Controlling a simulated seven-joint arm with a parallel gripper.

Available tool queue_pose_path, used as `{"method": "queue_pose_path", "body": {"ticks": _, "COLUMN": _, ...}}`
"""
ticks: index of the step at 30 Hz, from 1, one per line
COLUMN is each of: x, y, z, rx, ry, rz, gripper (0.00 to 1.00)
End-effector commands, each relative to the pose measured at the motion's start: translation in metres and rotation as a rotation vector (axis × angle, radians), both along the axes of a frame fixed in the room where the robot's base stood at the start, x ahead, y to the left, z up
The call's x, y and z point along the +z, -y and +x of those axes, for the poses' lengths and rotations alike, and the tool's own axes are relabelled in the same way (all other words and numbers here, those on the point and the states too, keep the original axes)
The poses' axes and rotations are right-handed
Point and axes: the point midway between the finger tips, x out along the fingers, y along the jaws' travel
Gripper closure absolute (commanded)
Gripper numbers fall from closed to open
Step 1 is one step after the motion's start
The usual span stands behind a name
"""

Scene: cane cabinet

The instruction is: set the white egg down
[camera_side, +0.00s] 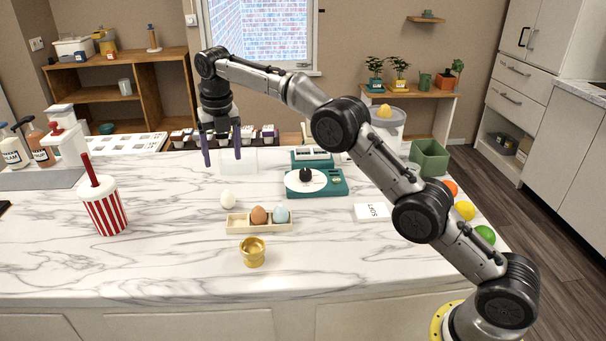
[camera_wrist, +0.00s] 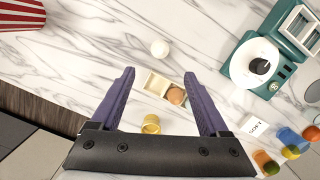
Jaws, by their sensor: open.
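The white egg (camera_side: 228,199) rests on the marble countertop, just behind the left end of a pale wooden egg tray (camera_side: 238,226). In the wrist view the egg (camera_wrist: 160,48) lies beyond my fingertips, clear of both fingers. The tray holds a brown egg (camera_side: 259,215) and a light blue egg (camera_side: 282,214); its left compartment is empty. My gripper (camera_side: 222,155) is open and empty, raised above the counter over and behind the white egg.
A gold cup (camera_side: 252,252) stands in front of the tray. A red-striped cup with straw (camera_side: 105,206) is at left. A green scale (camera_side: 316,182), a white card (camera_side: 372,212) and several coloured balls (camera_side: 465,210) are to the right. The counter left of the egg is clear.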

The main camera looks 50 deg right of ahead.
Motion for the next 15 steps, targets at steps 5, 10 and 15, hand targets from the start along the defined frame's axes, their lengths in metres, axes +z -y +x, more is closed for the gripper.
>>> {"method": "queue_pose_path", "body": {"ticks": 5, "x": 0.005, "y": 0.001, "z": -0.002, "rx": -0.024, "ry": 0.005, "rz": 0.004, "gripper": 0.21}}
{"method": "queue_pose_path", "body": {"ticks": 10, "x": 0.042, "y": 0.007, "z": -0.024, "rx": -0.221, "ry": 0.046, "rz": 0.042, "gripper": 0.21}}
{"method": "queue_pose_path", "body": {"ticks": 15, "x": 0.088, "y": 0.016, "z": -0.072, "rx": -0.560, "ry": 0.102, "rz": 0.118, "gripper": 0.21}}
